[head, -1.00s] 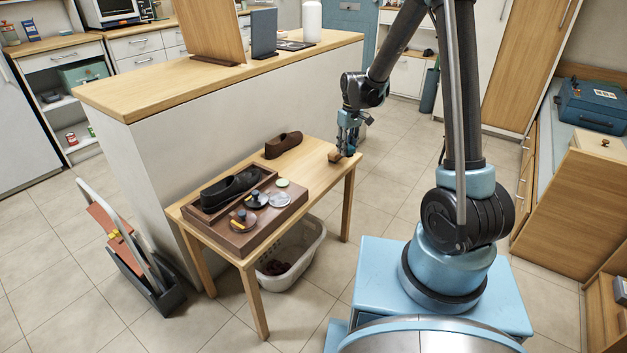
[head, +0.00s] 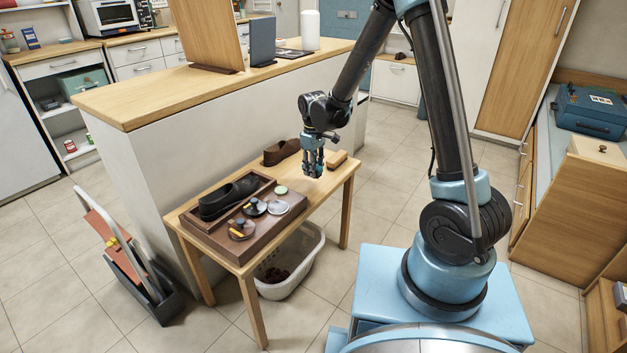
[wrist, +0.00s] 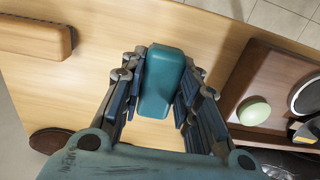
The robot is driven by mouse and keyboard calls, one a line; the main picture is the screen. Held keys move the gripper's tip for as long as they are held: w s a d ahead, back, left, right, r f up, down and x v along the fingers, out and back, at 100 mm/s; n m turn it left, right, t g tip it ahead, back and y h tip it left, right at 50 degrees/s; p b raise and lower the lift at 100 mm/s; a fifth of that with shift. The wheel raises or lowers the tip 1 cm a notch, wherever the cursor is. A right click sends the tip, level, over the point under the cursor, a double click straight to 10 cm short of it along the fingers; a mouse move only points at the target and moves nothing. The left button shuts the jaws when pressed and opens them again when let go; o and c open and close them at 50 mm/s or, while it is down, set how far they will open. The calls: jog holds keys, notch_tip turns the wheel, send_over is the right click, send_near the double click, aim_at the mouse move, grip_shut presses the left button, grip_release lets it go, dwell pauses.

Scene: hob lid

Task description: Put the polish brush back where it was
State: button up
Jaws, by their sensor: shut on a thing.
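My gripper (head: 313,168) hangs above the wooden table, between the shoe tray and the brown block. In the wrist view its fingers (wrist: 158,90) are shut on a teal, round-edged block (wrist: 162,75), which I take for the polish brush; no bristles show. In the head view it is hard to tell from the fingers. A wooden brown block (head: 338,159), like a brush, lies on the table's right end, apart from the gripper; it also shows in the wrist view (wrist: 35,36). The brown tray (head: 245,254) holds a dark shoe (head: 229,197).
A brown shoe (head: 281,152) stands at the table's back. A white basket (head: 290,277) sits below. Bare tabletop (head: 300,202) lies right of the tray.

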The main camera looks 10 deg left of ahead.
aim_at(314, 185)
jog(key=shift+f, duration=2.35)
jog(key=shift+f, duration=0.1)
jog(key=o, duration=0.9)
jog(key=shift+o, duration=0.2)
